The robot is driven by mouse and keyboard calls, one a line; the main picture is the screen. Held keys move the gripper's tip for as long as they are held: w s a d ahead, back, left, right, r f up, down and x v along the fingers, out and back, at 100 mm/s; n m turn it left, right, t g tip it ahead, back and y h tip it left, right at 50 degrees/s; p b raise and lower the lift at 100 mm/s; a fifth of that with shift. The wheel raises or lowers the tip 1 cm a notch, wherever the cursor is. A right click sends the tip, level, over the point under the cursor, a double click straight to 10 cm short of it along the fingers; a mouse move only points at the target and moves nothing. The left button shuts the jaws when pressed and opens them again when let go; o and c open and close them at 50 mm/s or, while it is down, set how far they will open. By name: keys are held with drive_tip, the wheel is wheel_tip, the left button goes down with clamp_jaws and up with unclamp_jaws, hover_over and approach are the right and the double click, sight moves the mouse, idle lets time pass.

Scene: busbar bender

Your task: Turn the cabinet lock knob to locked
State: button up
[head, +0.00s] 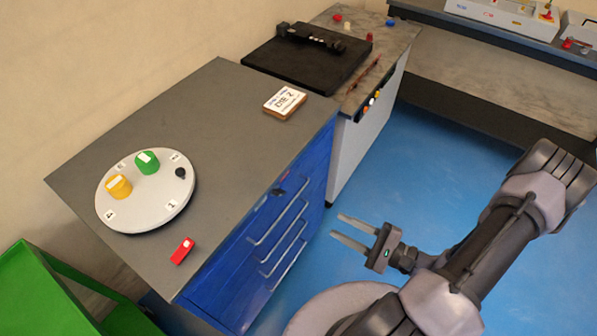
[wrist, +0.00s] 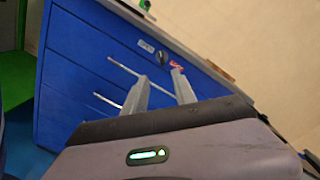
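The blue cabinet (head: 262,262) stands left of my gripper, with several drawers and silver bar handles. Its lock knob (head: 280,192) is a small dark knob near the top of the front. In the wrist view the knob (wrist: 162,57) shows between a pale label (wrist: 146,46) and a red label (wrist: 175,64). Which way the knob points is too small to tell. My gripper (head: 346,232) is open and empty, in front of the cabinet and apart from it. In the wrist view its two fingers (wrist: 160,88) point toward the cabinet front, below the knob.
On the cabinet top are a round white turntable (head: 140,215) with yellow and green pieces, a red block (head: 182,250) and a sign block (head: 284,102). A bender bench (head: 385,50) stands behind. A green cart (head: 40,290) is at left. Blue floor (head: 425,150) is clear at right.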

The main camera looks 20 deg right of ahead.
sight(282, 194)
drive_tip(key=shift+m+t, duration=0.3)
drive_tip(key=b+x, duration=0.1)
drive_tip(key=x, duration=0.4)
drive_tip(key=b+x, duration=0.1)
drive_tip(key=x, duration=0.5)
drive_tip(key=f+b+x, duration=0.1)
drive_tip(key=x, duration=0.4)
drive_tip(key=shift+w+a+f, duration=0.1)
drive_tip(key=shift+w, duration=0.15)
drive_tip(key=shift+w+a, duration=0.2)
drive_tip(key=shift+w, duration=0.2)
drive_tip(key=shift+c, duration=0.2)
clamp_jaws()
